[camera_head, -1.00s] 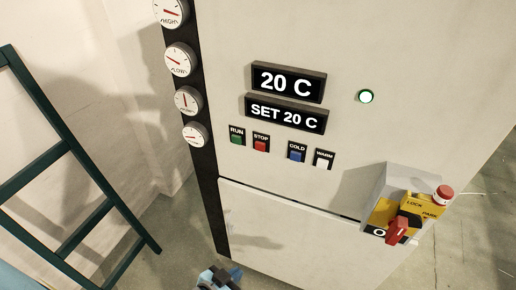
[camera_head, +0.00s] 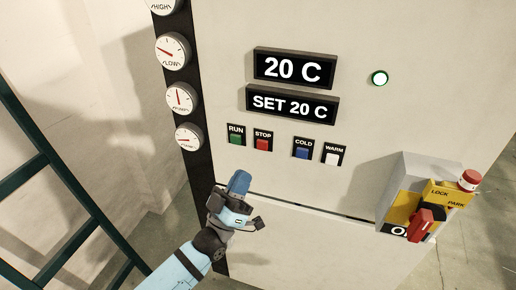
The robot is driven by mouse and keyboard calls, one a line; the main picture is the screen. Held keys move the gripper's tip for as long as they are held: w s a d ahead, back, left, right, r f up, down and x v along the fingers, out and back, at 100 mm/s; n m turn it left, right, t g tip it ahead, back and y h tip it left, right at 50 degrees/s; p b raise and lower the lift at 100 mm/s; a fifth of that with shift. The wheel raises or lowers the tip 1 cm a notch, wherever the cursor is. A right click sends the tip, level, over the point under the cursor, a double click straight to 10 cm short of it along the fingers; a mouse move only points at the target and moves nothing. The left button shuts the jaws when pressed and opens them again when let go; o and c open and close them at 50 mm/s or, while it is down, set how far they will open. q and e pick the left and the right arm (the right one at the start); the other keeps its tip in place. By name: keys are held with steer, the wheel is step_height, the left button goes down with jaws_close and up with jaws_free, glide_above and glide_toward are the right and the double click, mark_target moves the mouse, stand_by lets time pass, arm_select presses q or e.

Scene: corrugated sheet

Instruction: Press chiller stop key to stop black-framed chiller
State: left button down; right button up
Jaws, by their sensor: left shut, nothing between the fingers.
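The chiller (camera_head: 410,40) is a pale cabinet with a black strip down its left edge. Its red stop key (camera_head: 262,145) sits under a STOP label, right of the green run key (camera_head: 235,139). The blue cold key (camera_head: 302,153) and white warm key (camera_head: 332,158) are farther right. The displays read 20 C (camera_head: 293,68) and SET 20 C (camera_head: 291,105). My right gripper is not in view.
Several round gauges (camera_head: 180,97) line the black strip. A grey box with a yellow plate (camera_head: 405,206), red rotary handle (camera_head: 422,226) and red button (camera_head: 469,180) juts out at lower right. A dark green frame (camera_head: 70,190) stands at left.

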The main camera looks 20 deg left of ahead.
mark_target(255, 154)
arm_select(q)
steer(key=w+b, duration=0.3)
steer(key=w, duration=0.5)
steer(key=shift+w+d, duration=0.15)
steer(key=shift+w, duration=0.25)
stand_by(0.9)
steer(key=shift+w, duration=0.1)
stand_by(1.0)
steer(key=shift+w, duration=0.35)
